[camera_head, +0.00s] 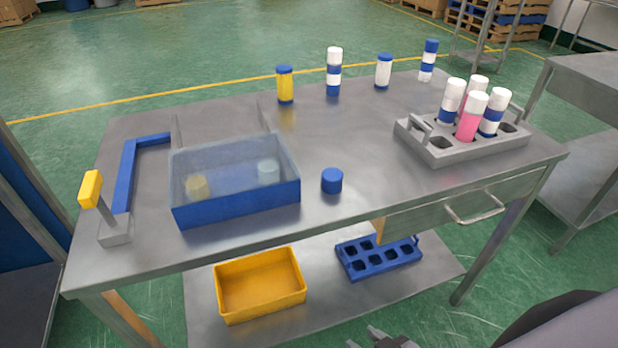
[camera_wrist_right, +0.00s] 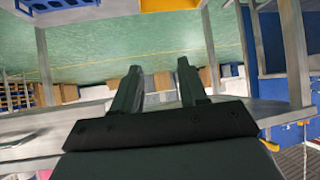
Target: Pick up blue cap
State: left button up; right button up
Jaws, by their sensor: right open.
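The blue cap (camera_head: 332,180) stands on the steel table (camera_head: 240,222) near its front edge, just right of the clear-walled box with a blue base (camera_head: 236,204). My right gripper (camera_head: 370,338) shows at the bottom edge of the head view, low in front of the table and well apart from the cap. In the right wrist view my right gripper (camera_wrist_right: 160,85) has its two fingers spread with nothing between them. The cap does not show in the wrist view. My left gripper is in neither view.
A grey rack (camera_head: 435,150) with several cans stands at the right. Several capped cans, one a yellow can (camera_head: 285,88), line the back. A yellow-handled lever (camera_head: 91,189) is at the left. A yellow bin (camera_head: 262,306) and blue rack (camera_head: 378,268) sit on the lower shelf. Table around the cap is clear.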

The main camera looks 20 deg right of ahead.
aim_at(331, 178)
jog(key=i+j+z, duration=0.1)
jog(key=j+z, duration=0.4)
jog(key=j, duration=0.25)
jog(key=z, duration=0.75)
